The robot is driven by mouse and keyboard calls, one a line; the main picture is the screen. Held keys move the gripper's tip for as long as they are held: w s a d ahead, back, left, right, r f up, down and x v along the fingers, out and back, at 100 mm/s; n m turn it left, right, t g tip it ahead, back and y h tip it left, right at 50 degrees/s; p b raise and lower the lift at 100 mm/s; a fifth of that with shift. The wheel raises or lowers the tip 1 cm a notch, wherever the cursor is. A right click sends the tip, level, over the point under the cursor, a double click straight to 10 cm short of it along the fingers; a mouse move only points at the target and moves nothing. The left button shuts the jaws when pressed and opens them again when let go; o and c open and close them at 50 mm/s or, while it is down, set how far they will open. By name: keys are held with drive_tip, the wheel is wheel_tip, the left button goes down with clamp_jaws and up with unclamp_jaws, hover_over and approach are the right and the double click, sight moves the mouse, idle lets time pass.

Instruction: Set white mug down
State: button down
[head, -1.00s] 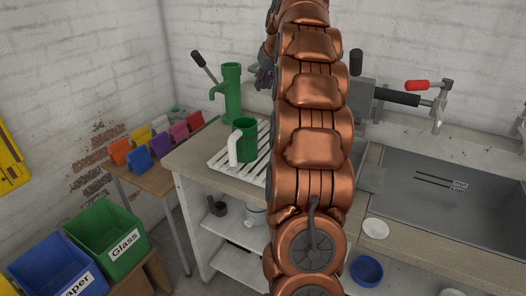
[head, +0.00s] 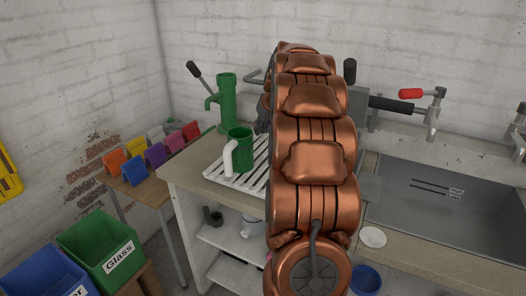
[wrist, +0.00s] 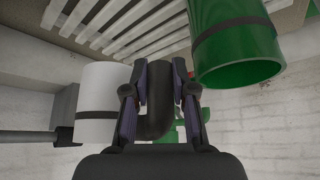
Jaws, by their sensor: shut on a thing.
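The white mug (wrist: 100,112), with a dark band, is left of centre in the wrist view. My gripper (wrist: 160,78) is shut on its dark curved handle (wrist: 158,118). The white slatted rack (wrist: 105,22) lies along the top of the wrist view; I cannot tell whether the mug touches it. In the head view the rack (head: 223,179) is on the counter, partly behind my arm. My gripper and the held mug are hidden there behind my copper arm.
A green mug (head: 243,157) with a white handle stands on the rack, close to my gripper in the wrist view (wrist: 240,50). A green pump (head: 226,103) stands behind it. The sink (head: 440,215) is at right. Bins and a small table stand left.

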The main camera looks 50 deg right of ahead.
wheel_tip(320, 180, down, 9)
drive_tip(key=shift+r+p, duration=0.2)
drive_tip(key=shift+p, duration=0.75)
drive_tip(key=shift+f, duration=0.5)
drive_tip(key=shift+f, duration=0.1)
drive_tip(key=shift+f, duration=0.15)
drive_tip(key=c, duration=1.2)
unclamp_jaws()
drive_tip(key=shift+s+r, duration=0.1)
drive_tip(key=shift+r, duration=0.3)
drive_tip(key=b+v, duration=0.2)
drive_tip(key=v, duration=0.9)
drive_tip(key=shift+s+a+r, duration=0.15)
drive_tip(key=shift+s+r, duration=0.05)
drive_tip(key=shift+s, duration=0.05)
